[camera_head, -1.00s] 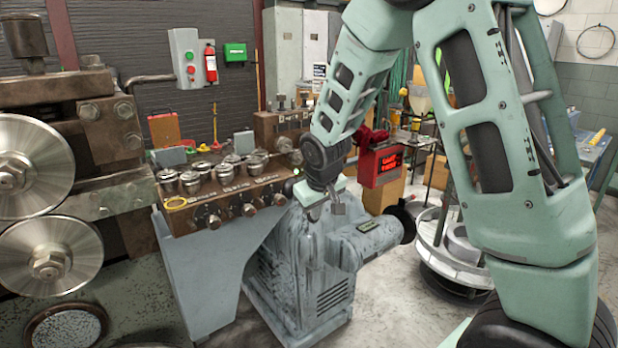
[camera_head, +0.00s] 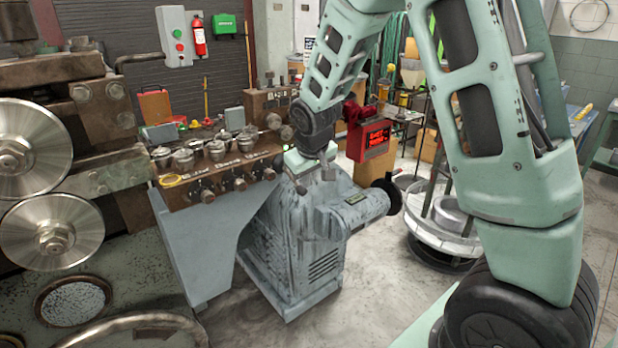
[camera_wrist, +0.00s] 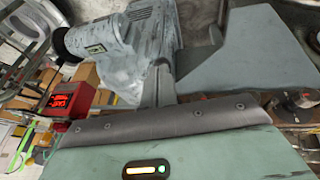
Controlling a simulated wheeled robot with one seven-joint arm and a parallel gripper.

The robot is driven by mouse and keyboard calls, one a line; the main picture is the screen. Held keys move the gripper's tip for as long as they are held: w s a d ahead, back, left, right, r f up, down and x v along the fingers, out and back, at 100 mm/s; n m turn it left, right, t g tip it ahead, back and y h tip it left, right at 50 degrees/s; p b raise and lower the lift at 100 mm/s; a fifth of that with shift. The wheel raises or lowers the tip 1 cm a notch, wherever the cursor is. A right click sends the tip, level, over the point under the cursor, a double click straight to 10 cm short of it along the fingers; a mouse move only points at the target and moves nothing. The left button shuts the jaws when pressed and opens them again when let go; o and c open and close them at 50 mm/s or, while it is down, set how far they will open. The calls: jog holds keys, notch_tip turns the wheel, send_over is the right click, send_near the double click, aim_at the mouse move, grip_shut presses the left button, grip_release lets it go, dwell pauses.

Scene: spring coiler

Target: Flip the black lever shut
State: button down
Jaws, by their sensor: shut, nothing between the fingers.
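My gripper (camera_head: 325,172) is shut and empty. In the head view it hangs over the top of the grey machine housing, to the right of the control console (camera_head: 222,179). In the wrist view its grey fingers (camera_wrist: 163,84) stand up from the pale green wrist housing, with the grey motor (camera_wrist: 107,40) behind them. Small control knobs (camera_head: 239,184) line the console's front edge. Part of the console's row shows at the right edge of the wrist view. I cannot pick out the black lever for certain in either view.
The grey machine housing (camera_head: 290,240) stands beside the console, with a motor (camera_head: 353,214) and a black round part (camera_head: 381,197) on its right. Large steel rollers (camera_head: 50,232) stand at the left. A red display box (camera_head: 375,137) is behind. Bare floor (camera_head: 345,315) lies in front.

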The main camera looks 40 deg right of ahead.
jog(key=s+b+v, duration=0.1)
jog(key=s+v, duration=0.1)
jog(key=v, duration=0.7)
jog(key=shift+b, duration=0.4)
jog(key=shift+s, duration=0.1)
